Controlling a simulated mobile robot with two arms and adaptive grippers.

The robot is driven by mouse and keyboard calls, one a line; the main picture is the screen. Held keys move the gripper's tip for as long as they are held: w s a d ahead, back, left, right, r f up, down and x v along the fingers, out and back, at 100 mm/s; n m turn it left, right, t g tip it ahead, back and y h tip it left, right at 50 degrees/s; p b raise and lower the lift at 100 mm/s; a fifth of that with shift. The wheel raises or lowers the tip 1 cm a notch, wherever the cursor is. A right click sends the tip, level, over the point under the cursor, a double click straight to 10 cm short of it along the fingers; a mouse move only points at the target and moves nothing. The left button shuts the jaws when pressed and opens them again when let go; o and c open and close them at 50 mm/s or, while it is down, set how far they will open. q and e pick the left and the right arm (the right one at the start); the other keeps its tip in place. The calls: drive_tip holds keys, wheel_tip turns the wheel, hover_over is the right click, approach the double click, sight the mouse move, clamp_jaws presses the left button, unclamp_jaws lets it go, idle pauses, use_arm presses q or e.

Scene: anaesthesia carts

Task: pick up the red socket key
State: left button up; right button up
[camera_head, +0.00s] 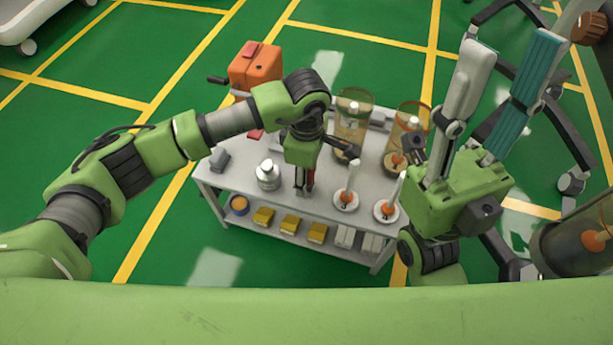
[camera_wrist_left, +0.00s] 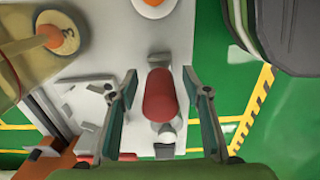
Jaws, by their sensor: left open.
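The red socket key (camera_wrist_left: 160,95) has a rounded red handle with grey metal at its ends. In the left wrist view it lies between the two fingers of my left gripper (camera_wrist_left: 159,76), with a gap on each side. The left gripper is open and points down at the white cart (camera_head: 232,184). In the head view the left gripper (camera_head: 305,188) is over the cart's middle, and only a sliver of red shows beside its fingers. My right gripper (camera_head: 510,45) is open and empty, with its fingers pointing up, right of the cart.
An orange box (camera_head: 256,66) is at the back left. Yellow boxes (camera_head: 290,224) sit on the lower shelf.

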use_arm(q)
clamp_jaws()
drive_tip(key=shift+r, duration=0.1)
